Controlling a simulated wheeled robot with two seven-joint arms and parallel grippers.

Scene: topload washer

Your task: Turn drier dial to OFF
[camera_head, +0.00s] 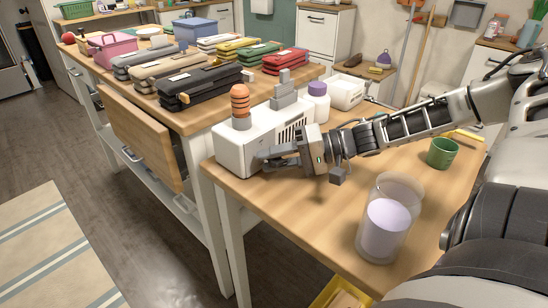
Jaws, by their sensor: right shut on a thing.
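The drier (228,150) is a white box with vent slots on its top and side, on the wooden table. An orange ribbed piece (240,98) and a grey stepped piece (284,92) stand up from its top. My right gripper (268,158) reaches in from the right, low against the drier's near side. Its fingers are shut on the drier's dial, which they almost wholly hide. The dial's setting and any OFF mark cannot be read. My left gripper is out of view.
A clear container with lilac contents (387,222) and a green cup (441,153) stand on the table right of the drier. A purple-capped bottle (317,103) stands behind it. Several stacked cases (200,88) lie on the counter at left. The tabletop's front middle is clear.

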